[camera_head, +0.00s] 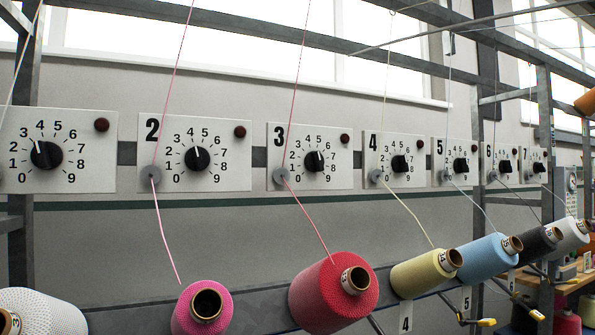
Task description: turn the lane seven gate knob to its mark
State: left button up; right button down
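The lane seven gate knob (539,168) is a small black dial on the white panel marked 7 (527,175), the farthest panel in the row at the right. It is too small and too oblique to read its pointer or any mark beside its scale. Neither my left nor my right gripper is in view, and nothing touches the knob.
Similar white panels run left along the metal rail, with black knobs such as lane two's (197,159) and lane three's (314,161). Yarn cones, including a red one (325,298), project below, with threads rising past the panels. A grey post (546,110) stands near panel seven.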

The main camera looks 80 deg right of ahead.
aim_at(538, 166)
jog(key=z, duration=0.95)
jog(key=k+z, duration=0.1)
jog(key=z, duration=1.35)
jog(key=l+z, duration=0.1)
jog(key=z, duration=0.9)
jog(key=l+z, duration=0.1)
jog(key=z, duration=0.35)
jog(key=i+l+z, duration=0.1)
jog(key=i+l, duration=0.2)
